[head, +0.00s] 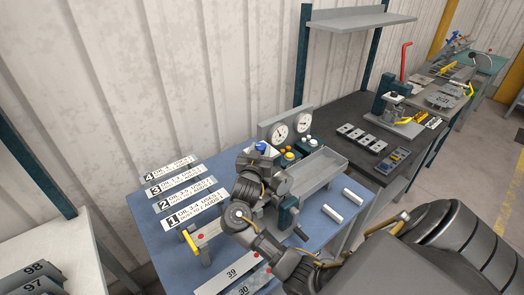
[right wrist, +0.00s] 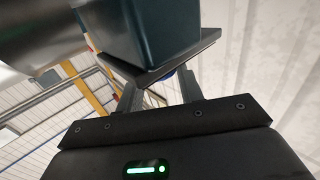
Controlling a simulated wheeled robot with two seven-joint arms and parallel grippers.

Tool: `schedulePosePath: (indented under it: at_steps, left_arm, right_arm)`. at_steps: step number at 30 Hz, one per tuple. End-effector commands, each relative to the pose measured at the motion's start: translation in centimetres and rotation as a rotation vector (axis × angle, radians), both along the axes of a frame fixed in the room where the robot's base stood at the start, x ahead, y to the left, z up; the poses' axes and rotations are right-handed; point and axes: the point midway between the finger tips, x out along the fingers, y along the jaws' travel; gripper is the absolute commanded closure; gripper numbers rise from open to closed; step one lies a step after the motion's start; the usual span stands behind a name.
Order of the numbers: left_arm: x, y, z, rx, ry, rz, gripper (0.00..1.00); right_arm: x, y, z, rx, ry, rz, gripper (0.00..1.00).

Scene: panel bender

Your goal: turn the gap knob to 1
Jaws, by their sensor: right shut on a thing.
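My right gripper (head: 262,157) reaches over the blue bench to a blue and white knob (head: 261,146) in front of the gauge panel. It is shut on this knob, with the blue top showing above the fingers. My wrist and gripper hide the knob's lower part. I cannot read any mark or setting on it. In the right wrist view the fingers (right wrist: 160,92) run up behind a dark plate under a teal block (right wrist: 150,30). These hide the fingertips, and only a small bit of blue shows there. My left gripper is not in view.
Two round gauges (head: 291,127) stand behind the knob. Numbered label strips (head: 180,189) lie at the left.

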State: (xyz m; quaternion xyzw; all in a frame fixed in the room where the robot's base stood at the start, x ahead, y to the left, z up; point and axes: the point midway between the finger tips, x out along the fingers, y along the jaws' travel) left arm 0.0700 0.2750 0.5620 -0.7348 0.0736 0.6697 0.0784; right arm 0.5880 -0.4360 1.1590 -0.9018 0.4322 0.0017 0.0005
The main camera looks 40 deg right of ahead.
Motion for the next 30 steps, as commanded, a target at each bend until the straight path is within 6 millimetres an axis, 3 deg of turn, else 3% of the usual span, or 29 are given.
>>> schedulePosePath:
  at_steps: [15,30]
  left_arm:
    - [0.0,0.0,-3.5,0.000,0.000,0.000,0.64]
    - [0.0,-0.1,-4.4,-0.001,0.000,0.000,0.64]
  right_arm:
    - [0.9,0.5,-0.3,0.000,-0.002,-0.355,0.86]
    - [1.0,0.4,0.1,-0.004,-0.004,-0.438,0.86]
